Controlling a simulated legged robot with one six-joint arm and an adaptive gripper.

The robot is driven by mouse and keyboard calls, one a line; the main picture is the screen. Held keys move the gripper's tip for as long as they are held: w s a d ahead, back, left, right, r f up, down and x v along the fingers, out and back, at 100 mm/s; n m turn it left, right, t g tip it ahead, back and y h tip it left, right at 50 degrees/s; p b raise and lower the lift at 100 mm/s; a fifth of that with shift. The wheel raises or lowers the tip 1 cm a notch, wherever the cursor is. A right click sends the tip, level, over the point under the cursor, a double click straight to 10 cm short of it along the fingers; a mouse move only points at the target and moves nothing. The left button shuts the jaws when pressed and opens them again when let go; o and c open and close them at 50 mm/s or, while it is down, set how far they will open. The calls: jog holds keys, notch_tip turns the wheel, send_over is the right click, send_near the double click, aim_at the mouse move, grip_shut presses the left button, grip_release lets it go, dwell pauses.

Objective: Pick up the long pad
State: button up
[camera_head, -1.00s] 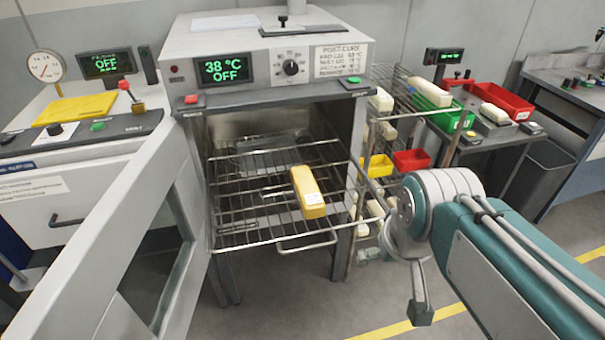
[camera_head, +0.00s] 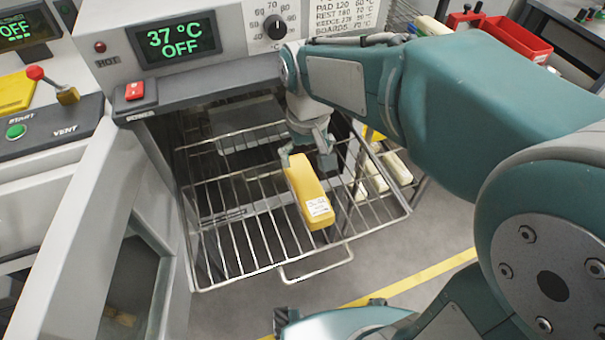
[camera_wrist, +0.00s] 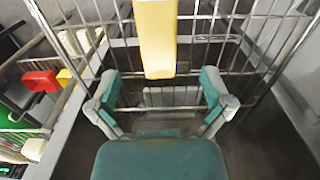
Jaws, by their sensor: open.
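The long pad (camera_head: 309,192) is a yellow block with a white label on its near end. It lies on a wire rack (camera_head: 240,237) pulled out of the open oven. My gripper (camera_head: 305,150) is at the pad's far end in the head view, where its fingers are partly hidden. In the wrist view the pad (camera_wrist: 156,38) reaches down from the top edge, and its end lies between and just ahead of the two teal fingers of my gripper (camera_wrist: 160,92). The fingers are spread wide, with clear gaps on both sides of the pad.
The oven display (camera_head: 175,40) reads 37 °C OFF. The open oven door (camera_head: 75,225) stands left of the rack. A shelf with pale blocks (camera_head: 395,168) is to the right. A red bin (camera_head: 517,37) sits at the back right.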

aim_at(307, 183)
notch_tip(307, 183, down, 5)
jog(key=shift+s+r, duration=0.1)
jog(key=shift+w+f, duration=0.15)
jog(key=shift+f, duration=0.8)
jog(key=shift+w+f, duration=0.2)
jog(key=shift+f, duration=0.7)
jog(key=shift+w+f, duration=0.15)
jog(key=shift+f, duration=0.8)
jog(key=c, duration=1)
